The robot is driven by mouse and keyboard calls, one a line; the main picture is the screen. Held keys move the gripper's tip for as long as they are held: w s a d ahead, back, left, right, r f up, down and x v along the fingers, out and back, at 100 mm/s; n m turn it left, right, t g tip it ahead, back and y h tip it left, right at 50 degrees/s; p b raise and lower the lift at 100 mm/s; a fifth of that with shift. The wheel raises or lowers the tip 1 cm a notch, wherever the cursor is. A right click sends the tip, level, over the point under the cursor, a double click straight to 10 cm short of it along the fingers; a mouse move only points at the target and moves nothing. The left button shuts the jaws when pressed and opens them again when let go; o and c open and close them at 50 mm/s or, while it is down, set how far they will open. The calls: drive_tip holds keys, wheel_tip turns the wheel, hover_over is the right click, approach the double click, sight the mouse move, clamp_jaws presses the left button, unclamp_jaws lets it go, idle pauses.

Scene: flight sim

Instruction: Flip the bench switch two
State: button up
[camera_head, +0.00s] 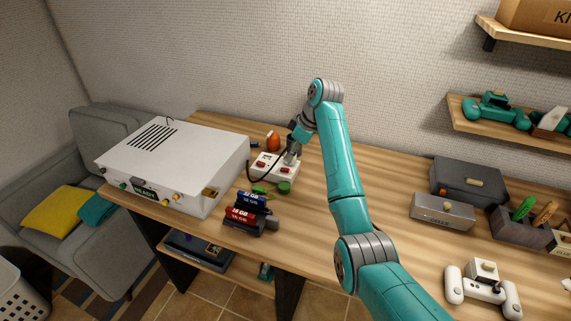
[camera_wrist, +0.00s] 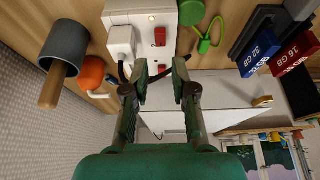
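The white switch box (camera_head: 264,176) stands on the wooden bench beside the large white unit. A red switch (camera_head: 261,164) shows on its left part, and my gripper (camera_head: 292,155) is over its right part. In the wrist view the white box (camera_wrist: 147,20) is at the top, with a red switch (camera_wrist: 160,37) and a small lit spot above it. My gripper (camera_wrist: 160,68) is open, its two fingers apart. A second small red piece shows between the fingertips. I cannot tell whether the fingers touch it, nor which switch is number two.
The white unit (camera_head: 175,160) with a READY display stands left. An orange object (camera_head: 273,141) is behind the box, and a green round item (camera_head: 284,187) is in front. Blue and red GB blocks (camera_head: 245,208) are nearer. A black cable runs beside the box. Grey cases stand right.

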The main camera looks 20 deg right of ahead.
sight(282, 169)
drive_tip(key=shift+x, duration=3.2)
drive_tip(key=shift+s, duration=0.1)
clamp_jaws()
